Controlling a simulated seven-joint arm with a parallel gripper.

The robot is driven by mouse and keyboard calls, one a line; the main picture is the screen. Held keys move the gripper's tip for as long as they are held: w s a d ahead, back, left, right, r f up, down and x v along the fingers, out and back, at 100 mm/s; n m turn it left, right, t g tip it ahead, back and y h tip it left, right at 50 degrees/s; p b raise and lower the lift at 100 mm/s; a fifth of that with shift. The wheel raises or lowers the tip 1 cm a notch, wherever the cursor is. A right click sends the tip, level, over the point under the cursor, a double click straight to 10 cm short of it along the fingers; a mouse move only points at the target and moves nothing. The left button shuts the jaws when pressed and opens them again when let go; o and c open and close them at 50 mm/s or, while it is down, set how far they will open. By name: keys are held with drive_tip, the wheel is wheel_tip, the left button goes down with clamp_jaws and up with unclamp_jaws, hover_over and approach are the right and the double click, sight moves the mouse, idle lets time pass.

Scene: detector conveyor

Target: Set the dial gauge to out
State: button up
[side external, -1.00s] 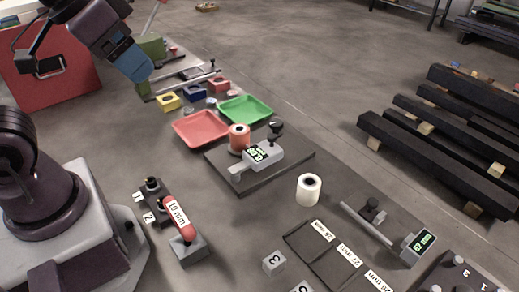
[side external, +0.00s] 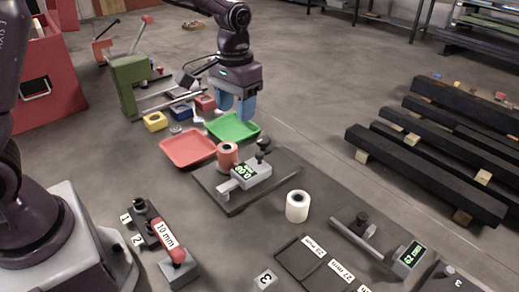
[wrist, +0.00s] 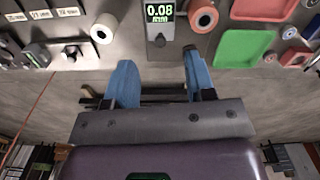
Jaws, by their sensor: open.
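The dial gauge (side external: 250,172) is a pale grey body with a lit display and a side arm. It lies on a dark plate (side external: 228,203) with a black knob (side external: 263,144) at its far end. In the wrist view the gauge's display (wrist: 160,12) reads 0.08, with smaller text below it too fine to read. My gripper (side external: 236,108) has blue fingers pointing down, beyond the gauge near the green tray. In the wrist view my gripper (wrist: 160,78) is open and empty, apart from the gauge.
A red roll (side external: 227,154) stands against the gauge's far side. A red tray (side external: 187,149) and a green tray (side external: 233,127) lie beyond the plate. A white roll (side external: 297,206) stands to the right. A second gauge (side external: 408,258) is at lower right. Black beams (side external: 430,165) lie far right.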

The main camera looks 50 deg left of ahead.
drive_tip(key=n, duration=0.1)
hover_over(260, 153)
drive_tip(key=s, duration=0.2)
wheel_tip(260, 153, down, 3)
drive_tip(key=w+r, duration=0.2)
drive_tip(key=shift+n, duration=0.4)
wheel_tip(260, 153, down, 13)
drive_tip(key=shift+f, duration=0.15)
drive_tip(key=shift+c, duration=0.3)
clamp_jaws()
